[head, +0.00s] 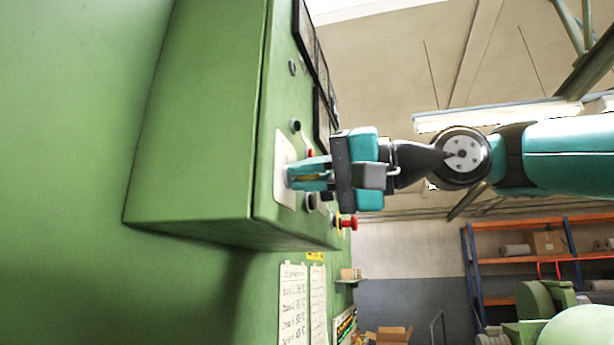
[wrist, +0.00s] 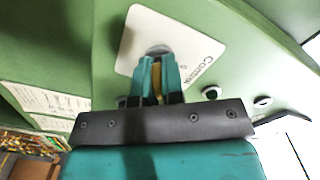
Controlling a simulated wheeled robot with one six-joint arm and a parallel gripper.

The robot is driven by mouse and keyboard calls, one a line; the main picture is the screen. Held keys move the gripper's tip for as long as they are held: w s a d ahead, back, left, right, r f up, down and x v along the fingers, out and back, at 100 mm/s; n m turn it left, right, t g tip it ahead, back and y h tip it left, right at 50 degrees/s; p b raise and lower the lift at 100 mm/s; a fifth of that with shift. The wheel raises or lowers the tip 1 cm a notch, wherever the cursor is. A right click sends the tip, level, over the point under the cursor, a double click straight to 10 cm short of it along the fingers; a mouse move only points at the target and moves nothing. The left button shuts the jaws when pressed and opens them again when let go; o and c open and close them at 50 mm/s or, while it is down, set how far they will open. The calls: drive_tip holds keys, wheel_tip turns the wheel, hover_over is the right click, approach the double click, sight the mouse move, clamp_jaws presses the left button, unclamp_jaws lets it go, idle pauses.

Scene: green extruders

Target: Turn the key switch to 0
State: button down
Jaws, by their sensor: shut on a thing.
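The key switch (wrist: 158,50) sits on a white plate (wrist: 140,22) with partly readable lettering, on the green cabinet's panel. In the head view the same white plate (head: 280,195) shows edge-on. My gripper (head: 292,177) reaches the panel from the right with its fingers at the plate. In the wrist view my gripper (wrist: 159,62) is shut on the key, with a yellowish part showing between the fingers. The fingers hide most of the key, so I cannot tell which mark it points to.
A red emergency button (head: 348,222) sticks out low on the panel, below my gripper. Black knobs (head: 295,125) and dark screens (head: 304,30) are above. Paper sheets (head: 293,300) hang below the cabinet (head: 200,120). Orange shelving (head: 540,224) stands far right.

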drive_tip(key=n+b, duration=0.2)
drive_tip(key=n, duration=0.3)
drive_tip(key=shift+f+n+b, duration=0.1)
drive_tip(key=shift+n+b, duration=0.3)
drive_tip(key=n+b, duration=0.1)
drive_tip(key=n, duration=0.4)
drive_tip(key=shift+s+b, duration=0.1)
drive_tip(key=shift+b, duration=0.3)
drive_tip(key=shift+r, duration=0.2)
drive_tip(key=c, duration=1.2)
unclamp_jaws()
drive_tip(key=shift+c, duration=0.2)
